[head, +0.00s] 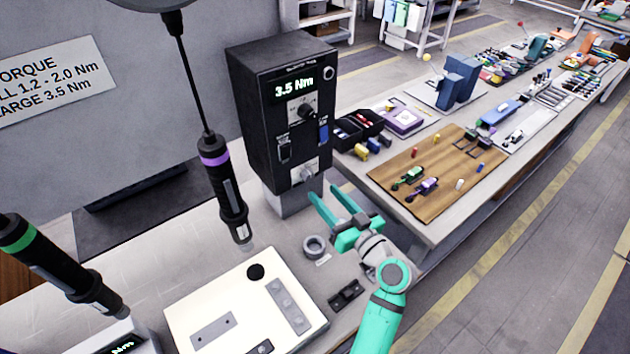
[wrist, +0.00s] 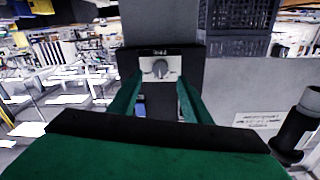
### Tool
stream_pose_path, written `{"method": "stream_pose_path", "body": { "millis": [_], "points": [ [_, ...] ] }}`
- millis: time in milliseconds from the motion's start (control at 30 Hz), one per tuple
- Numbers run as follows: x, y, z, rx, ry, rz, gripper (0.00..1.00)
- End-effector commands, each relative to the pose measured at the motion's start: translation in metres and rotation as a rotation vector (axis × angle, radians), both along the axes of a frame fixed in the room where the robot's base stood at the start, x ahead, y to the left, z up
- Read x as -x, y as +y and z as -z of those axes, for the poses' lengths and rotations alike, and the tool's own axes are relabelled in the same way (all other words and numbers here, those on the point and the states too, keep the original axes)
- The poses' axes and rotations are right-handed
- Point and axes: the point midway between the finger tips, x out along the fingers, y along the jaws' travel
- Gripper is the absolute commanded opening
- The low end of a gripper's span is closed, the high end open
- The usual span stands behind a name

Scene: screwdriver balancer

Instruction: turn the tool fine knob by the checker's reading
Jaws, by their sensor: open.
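A black box (head: 268,100) with a green readout of 3.5 Nm (head: 294,86) stands on the bench in the head view. It has a black upper knob (head: 301,109) and a grey lower knob (head: 307,174) on a pale plate. The lower knob also shows in the wrist view (wrist: 161,69), apparently upside down, beyond and between the fingertips. My gripper (head: 329,198) is open and empty in front of the box's lower part, not visibly touching the knob. A purple-banded screwdriver (head: 224,190) hangs left of the box. A second readout (head: 122,347) is cut off at the bottom edge.
A green-banded screwdriver (head: 62,268) hangs at the far left. A white board (head: 205,300) with grey plates lies in front. A grey ring (head: 315,246) and a small black block (head: 346,293) lie near my gripper. A wooden board (head: 400,170) with small parts is right.

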Motion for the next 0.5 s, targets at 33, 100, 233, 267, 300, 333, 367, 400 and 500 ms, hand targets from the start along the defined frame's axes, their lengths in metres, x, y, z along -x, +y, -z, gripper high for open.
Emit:
{"method": "stream_pose_path", "body": {
  "millis": [33,100,233,267,300,333,367,400,500],
  "points": [
    [-0.008,0.007,0.000,0.000,0.000,-0.004,0.44],
    [-0.018,0.013,0.000,0.000,0.000,-0.003,0.44],
    [-0.035,0.023,0.000,0.000,0.001,-0.001,0.44],
    [-0.038,0.025,0.000,0.000,0.001,-0.001,0.44],
    [-0.041,0.027,0.000,-0.001,0.001,0.000,0.44],
    [-0.044,0.028,0.000,-0.001,0.001,0.001,0.44],
    [-0.046,0.029,0.000,-0.001,0.001,0.001,0.44],
    [-0.048,0.030,0.000,-0.001,0.001,0.002,0.44],
    [-0.052,0.032,0.000,0.000,0.000,0.003,0.44]
  ]
}}
